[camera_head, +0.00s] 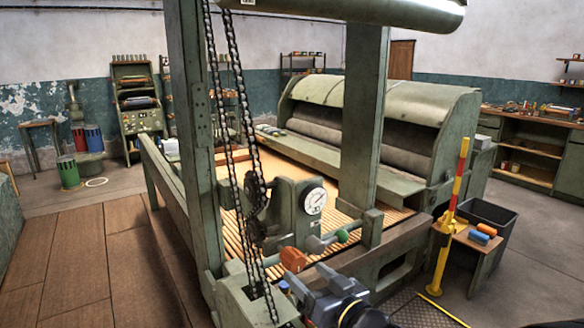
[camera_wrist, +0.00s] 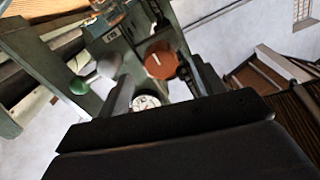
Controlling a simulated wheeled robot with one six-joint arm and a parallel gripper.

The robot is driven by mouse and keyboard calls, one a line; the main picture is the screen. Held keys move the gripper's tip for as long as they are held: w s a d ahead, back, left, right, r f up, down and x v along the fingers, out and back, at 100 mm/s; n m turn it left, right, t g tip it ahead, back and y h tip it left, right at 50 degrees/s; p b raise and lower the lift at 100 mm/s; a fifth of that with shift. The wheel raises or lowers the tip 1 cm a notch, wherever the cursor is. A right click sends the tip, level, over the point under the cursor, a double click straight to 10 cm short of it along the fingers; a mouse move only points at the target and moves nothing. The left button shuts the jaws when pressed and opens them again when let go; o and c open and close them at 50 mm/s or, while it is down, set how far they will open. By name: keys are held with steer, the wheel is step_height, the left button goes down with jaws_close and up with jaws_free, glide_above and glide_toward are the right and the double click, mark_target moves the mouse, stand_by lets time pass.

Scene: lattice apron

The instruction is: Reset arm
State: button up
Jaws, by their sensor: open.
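My gripper (camera_wrist: 158,88) is open in the wrist view, with a finger on each side and nothing seen between the pads. Beyond it are a round orange knob (camera_wrist: 160,60), a white dial gauge (camera_wrist: 145,102) and a green ball knob (camera_wrist: 78,86). In the head view, my grey and black arm reaches in at the bottom centre, close to the orange knob (camera_head: 293,259). The green knob (camera_head: 342,236) and the dial gauge (camera_head: 315,201) are just beyond it. I cannot tell whether the gripper touches any part of the machine.
A green machine post (camera_head: 190,130) and hanging chains (camera_head: 245,130) stand left of my arm. A red and yellow post (camera_head: 453,210) and a small table with coloured cylinders (camera_head: 482,234) are at right. The wooden floor (camera_head: 80,260) at left is mostly clear.

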mark_target(288, 254)
steer(key=shift+v, duration=0.8)
steer(key=x, duration=1)
steer(key=shift+w+a, duration=0.15)
steer(key=n+b, duration=0.2)
steer(key=n, duration=0.3)
steer(key=shift+n, duration=0.4)
steer(key=n+b, duration=0.3)
steer(key=n, duration=0.3)
steer(key=n+b, duration=0.2)
steer(key=n, duration=0.4)
steer(key=shift+n, duration=0.3)
steer(key=n+b, duration=0.1)
steer(key=n, duration=0.3)
steer(key=shift+r+n, duration=0.1)
steer(key=shift+n, duration=0.3)
